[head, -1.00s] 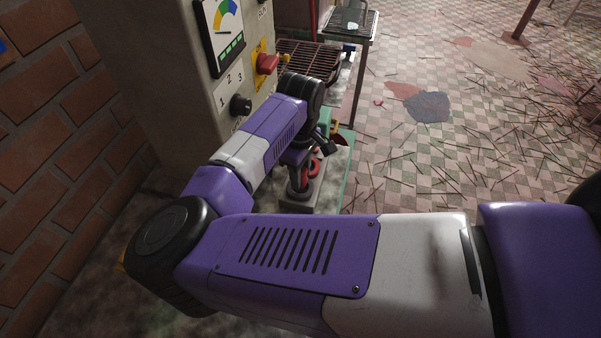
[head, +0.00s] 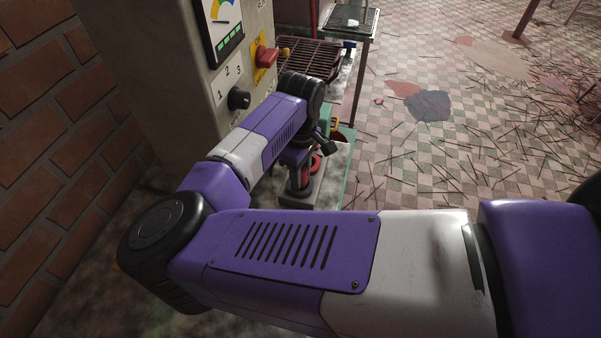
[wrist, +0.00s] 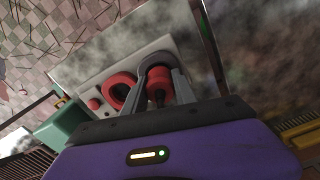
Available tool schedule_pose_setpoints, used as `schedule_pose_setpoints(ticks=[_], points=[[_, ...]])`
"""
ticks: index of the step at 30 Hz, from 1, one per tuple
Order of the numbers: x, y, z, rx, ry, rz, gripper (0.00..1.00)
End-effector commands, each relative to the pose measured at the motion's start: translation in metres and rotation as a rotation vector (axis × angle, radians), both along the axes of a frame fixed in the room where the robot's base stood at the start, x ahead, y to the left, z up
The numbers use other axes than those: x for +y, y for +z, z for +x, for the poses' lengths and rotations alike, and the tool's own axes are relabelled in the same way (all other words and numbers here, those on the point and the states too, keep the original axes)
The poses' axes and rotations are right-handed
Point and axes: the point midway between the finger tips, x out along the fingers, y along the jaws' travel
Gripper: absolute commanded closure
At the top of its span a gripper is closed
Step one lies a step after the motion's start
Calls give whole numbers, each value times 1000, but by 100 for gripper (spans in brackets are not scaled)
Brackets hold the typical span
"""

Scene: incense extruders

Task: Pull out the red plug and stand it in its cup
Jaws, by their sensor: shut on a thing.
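In the wrist view, my gripper (wrist: 159,76) is shut on the red plug (wrist: 158,94), which shows between its two grey fingers. A dark grey round rim (wrist: 154,62) lies just beyond the fingertips. I cannot tell whether the plug's far end sits inside it. Left of the fingers, a red ring (wrist: 120,91) surrounds a dark opening on a pale grey block (wrist: 90,88). A small red round piece (wrist: 94,103) is farther left.
A grey control cabinet (head: 165,85) with a black knob (head: 238,98) and a red switch (head: 266,57) stands close beside my arm. A dark grate (head: 310,55) and small metal table (head: 348,20) are behind. Thin sticks (head: 490,135) litter the open floor at right.

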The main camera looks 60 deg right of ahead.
Motion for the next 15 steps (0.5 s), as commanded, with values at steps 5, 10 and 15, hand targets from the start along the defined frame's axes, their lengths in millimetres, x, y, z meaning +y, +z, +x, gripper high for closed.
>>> schedule_pose_setpoints(ticks=[5, 10, 15], points=[[0, -4, 0, 0, 0, 0, 100], [0, -6, 0, -1, 0, 0, 100], [0, -9, 0, -1, 0, 0, 100]])
